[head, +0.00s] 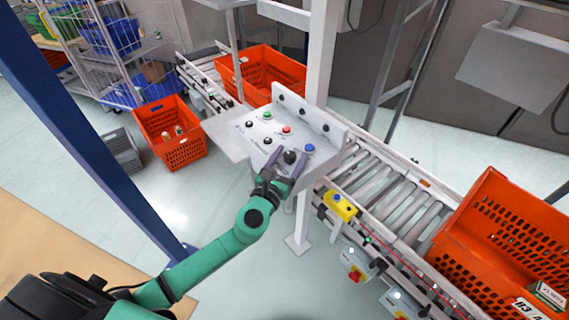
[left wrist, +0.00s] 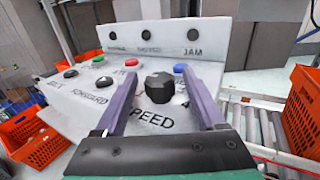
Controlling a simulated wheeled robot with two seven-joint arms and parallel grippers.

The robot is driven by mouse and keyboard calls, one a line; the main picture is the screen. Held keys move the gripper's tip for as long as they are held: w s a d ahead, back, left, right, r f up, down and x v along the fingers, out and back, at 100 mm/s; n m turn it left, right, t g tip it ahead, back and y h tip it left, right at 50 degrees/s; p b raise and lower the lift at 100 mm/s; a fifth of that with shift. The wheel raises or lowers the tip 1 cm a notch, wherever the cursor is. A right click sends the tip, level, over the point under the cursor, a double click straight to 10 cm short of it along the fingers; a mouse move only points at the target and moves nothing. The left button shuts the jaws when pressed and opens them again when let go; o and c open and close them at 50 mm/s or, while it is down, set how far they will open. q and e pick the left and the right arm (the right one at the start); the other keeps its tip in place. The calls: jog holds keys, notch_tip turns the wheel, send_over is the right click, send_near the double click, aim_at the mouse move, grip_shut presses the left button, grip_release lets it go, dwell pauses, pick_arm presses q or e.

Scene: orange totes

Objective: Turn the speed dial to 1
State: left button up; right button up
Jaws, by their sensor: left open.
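The speed dial is a black knob (left wrist: 159,88) on a white control panel (left wrist: 240,32), with the word SPEED printed in front of it. In the head view the dial (head: 290,157) sits near the panel's front edge. My left gripper (left wrist: 163,97) is open, with its two purple fingers on either side of the dial and a gap showing on both sides. It also shows in the head view (head: 284,163). My right gripper is not seen.
The panel also has red (left wrist: 104,81), green (left wrist: 98,59) and blue (left wrist: 180,69) buttons and black knobs. A roller conveyor (head: 385,190) runs behind and right of it, with a large orange tote (head: 478,215) at the right. A white post (head: 318,60) stands behind the panel.

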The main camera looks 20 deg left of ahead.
pick_arm(q)
jog(key=s+a+b, duration=0.1)
jog(key=s+b, duration=0.2)
jog(key=s, duration=1.1)
jog(key=shift+s+a+b, duration=0.15)
jog(key=shift+a+b, duration=0.05)
jog(key=shift+b, duration=0.1)
